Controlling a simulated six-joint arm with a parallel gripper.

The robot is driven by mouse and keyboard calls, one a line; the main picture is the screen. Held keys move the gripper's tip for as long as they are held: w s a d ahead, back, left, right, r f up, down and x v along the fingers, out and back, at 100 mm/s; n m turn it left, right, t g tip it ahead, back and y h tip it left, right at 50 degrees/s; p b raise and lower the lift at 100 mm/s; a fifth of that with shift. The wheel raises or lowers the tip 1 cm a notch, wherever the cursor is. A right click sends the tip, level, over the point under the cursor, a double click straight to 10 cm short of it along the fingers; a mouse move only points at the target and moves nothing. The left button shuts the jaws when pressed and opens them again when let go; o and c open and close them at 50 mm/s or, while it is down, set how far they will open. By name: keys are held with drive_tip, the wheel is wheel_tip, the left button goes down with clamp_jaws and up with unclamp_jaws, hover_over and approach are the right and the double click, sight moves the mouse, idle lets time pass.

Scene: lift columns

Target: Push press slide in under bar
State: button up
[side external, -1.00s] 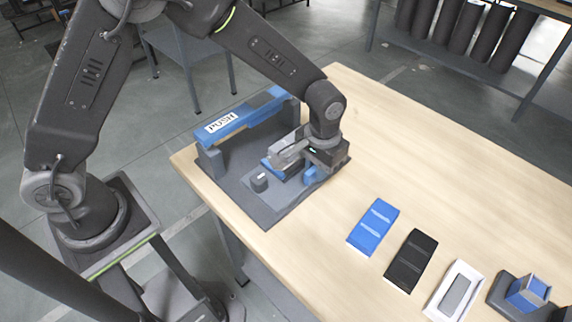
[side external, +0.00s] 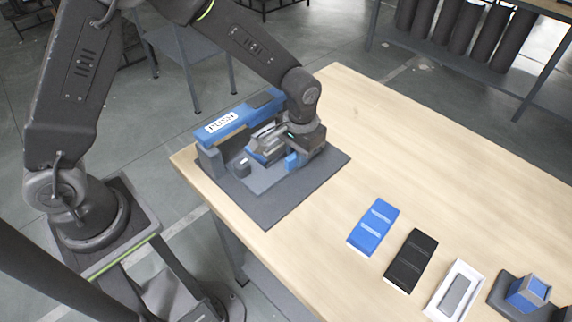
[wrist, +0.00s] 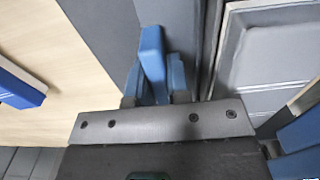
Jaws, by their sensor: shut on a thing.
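The blue bar (side external: 236,119), with a white PUSH label, spans grey posts at the back of the dark base plate (side external: 268,212). The grey press slide (side external: 268,180) lies on the plate in front of the bar, with a dark round knob (side external: 241,168) at its left. Its far edge is close to the bar; I cannot tell how much is under it. My gripper (side external: 292,162) is low at the slide's right end. In the wrist view my gripper (wrist: 154,78) is shut on an upright blue tab (wrist: 152,50), beside a grey panel (wrist: 270,65). The arm hides part of the slide.
To the right on the wooden table lie a blue case (side external: 373,228), a black case (side external: 411,260), a white box with a grey insert (side external: 456,291) and a blue block in a dark holder (side external: 528,292). The table's far right is clear.

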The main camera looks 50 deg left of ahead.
drive_tip(key=shift+w+a, duration=0.1)
drive_tip(key=shift+a, duration=2.7)
drive_tip(key=o, duration=0.6)
drive_tip(key=shift+a, duration=0.1)
drive_tip(key=shift+o, duration=0.2)
drive_tip(key=shift+r, duration=0.1)
drive_tip(key=shift+r, duration=3.45)
